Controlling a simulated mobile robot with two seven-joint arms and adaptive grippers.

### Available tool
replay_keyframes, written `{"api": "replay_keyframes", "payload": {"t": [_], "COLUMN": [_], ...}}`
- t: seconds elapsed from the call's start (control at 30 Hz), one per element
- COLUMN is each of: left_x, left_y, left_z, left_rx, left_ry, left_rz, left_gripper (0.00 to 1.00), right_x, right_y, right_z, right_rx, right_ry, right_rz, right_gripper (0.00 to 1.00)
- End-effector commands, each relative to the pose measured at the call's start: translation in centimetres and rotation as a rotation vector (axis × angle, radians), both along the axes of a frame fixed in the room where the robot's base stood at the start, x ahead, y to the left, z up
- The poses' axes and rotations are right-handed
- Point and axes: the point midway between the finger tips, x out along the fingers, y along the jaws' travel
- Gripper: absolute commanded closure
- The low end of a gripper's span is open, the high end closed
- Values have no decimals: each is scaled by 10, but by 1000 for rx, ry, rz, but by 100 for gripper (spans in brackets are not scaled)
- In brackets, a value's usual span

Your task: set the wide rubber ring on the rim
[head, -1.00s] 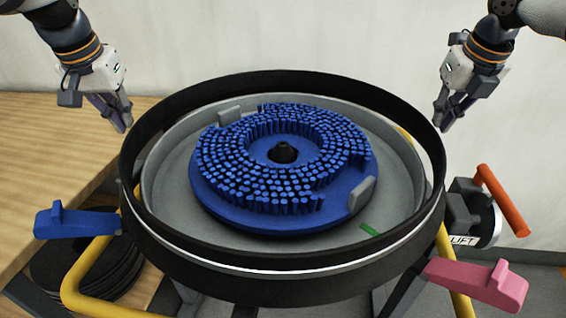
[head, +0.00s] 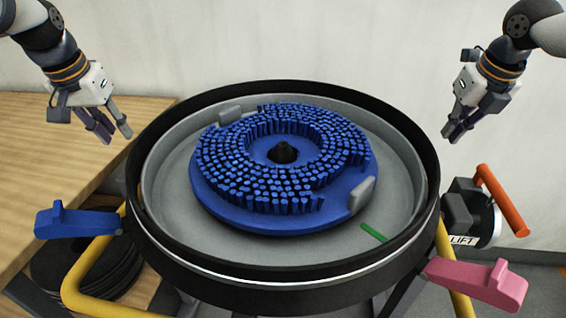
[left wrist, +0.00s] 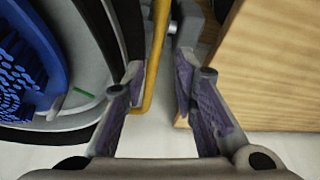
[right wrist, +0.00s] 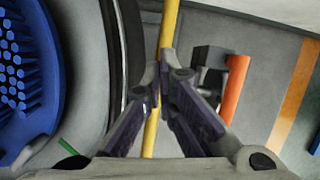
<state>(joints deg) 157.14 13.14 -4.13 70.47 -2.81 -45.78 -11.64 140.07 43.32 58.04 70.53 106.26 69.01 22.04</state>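The wide black rubber ring (head: 290,89) lies around the top of the round grey tank (head: 400,205) in the head view, looking level and seated on its rim. Its dark band also shows in the left wrist view (left wrist: 125,25). My left gripper (head: 116,136) is open and empty, up and to the left of the ring, apart from it. The exact contact under the ring is hidden.
A blue bristle brush disc (head: 225,205) sits inside the tank. A blue lever (head: 75,222), a pink lever (head: 478,282) and an orange-handled lift (head: 503,200) stick out around it. A wooden table (head: 60,150) is at left, with stacked black discs (head: 85,270) below.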

Motion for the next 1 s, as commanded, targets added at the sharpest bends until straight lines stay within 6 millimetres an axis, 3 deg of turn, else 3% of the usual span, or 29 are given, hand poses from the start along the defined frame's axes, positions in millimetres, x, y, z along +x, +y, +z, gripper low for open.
{"api": "replay_keyframes", "payload": {"t": [0.07, 0.17, 0.2, 0.67, 0.77, 1.0], "left_x": [0, 0, 0, 0, -3, -20], "left_y": [0, 1, 1, 1, 1, 1], "left_z": [0, 0, -1, 0, 11, 58], "left_rx": [1, 2, 2, 2, 4, 4], "left_ry": [1, 1, 1, 1, -1, -2], "left_rz": [0, 1, 1, 2, 1, 1], "left_gripper": [74, 74, 74, 74, 74, 74], "right_x": [0, 0, 0, 0, 0, 0], "right_y": [0, -1, -1, -2, -2, -2], "right_z": [0, -1, -1, -1, -1, -1], "right_rx": [-1, -2, -2, -3, -3, -3], "right_ry": [1, 1, 1, 2, 2, 2], "right_rz": [0, -2, -2, -3, -3, -3], "right_gripper": [100, 77, 74, 74, 74, 74]}}
